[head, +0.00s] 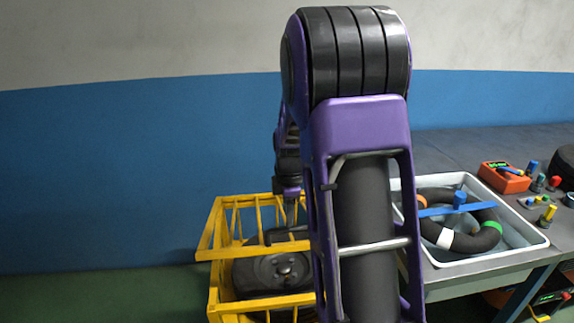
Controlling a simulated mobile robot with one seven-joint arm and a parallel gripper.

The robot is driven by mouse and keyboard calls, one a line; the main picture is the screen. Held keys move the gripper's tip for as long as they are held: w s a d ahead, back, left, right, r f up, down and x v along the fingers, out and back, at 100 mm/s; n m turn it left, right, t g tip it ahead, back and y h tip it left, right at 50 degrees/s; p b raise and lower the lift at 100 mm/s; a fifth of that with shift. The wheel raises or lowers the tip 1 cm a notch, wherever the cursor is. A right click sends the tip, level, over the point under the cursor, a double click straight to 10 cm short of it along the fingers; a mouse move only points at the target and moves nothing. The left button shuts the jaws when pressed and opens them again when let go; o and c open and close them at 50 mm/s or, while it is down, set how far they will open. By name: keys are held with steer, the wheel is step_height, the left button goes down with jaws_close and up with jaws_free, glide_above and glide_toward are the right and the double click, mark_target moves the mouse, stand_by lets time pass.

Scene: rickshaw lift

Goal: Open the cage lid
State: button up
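The yellow barred cage (262,302) stands on the floor left of the table, partly hidden behind my arm. A dark round object with a hub (262,274) shows inside it. A yellow bar (235,252) crosses the front of the cage's top, and a slanted bar (208,230) rises at its left. I cannot tell which bars belong to the lid or how far it is open. My gripper (286,234) is at the cage's top, just behind the front bar. It is small and partly hidden by my arm, so its fingers and any contact are unclear.
A grey table (450,150) stands at the right. On it are a white basin (540,242) holding a dark ring (425,222) and a blue bar (480,207), an orange box (503,179) and several small coloured parts. A blue and white wall closes the back.

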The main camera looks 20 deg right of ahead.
steer(key=w+r, duration=0.3)
steer(key=r, duration=1.5)
steer(key=shift+d+r, duration=0.15)
steer(key=shift+d, duration=0.3)
stand_by(0.6)
stand_by(0.5)
